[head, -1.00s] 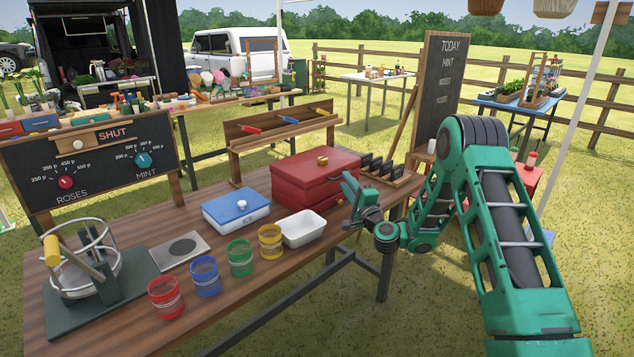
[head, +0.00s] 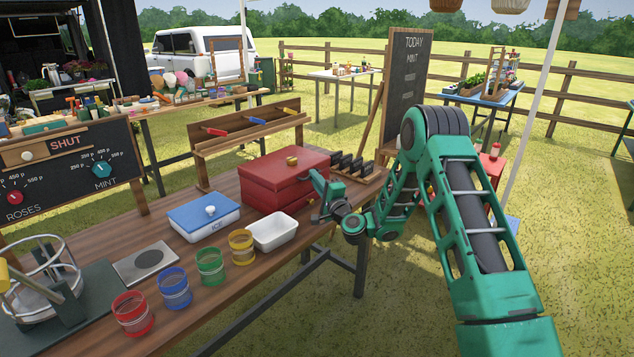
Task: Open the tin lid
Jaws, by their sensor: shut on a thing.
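The red tin (head: 262,190) stands at the far right part of the wooden table. Its red lid (head: 275,165), with a gold knob (head: 292,160) on top, looks down on the box. My gripper (head: 319,190) is at the tin's front right corner, by the lid's edge. It is shut there, seemingly on the lid; the exact spot held is small and partly hidden by the fingers.
A white tray (head: 274,232) stands just in front of the tin. The blue ICE box (head: 204,218) is to the left. Several coloured glass jars, one of them yellow (head: 241,247), line the front edge. A dark rack (head: 355,168) stands behind my gripper.

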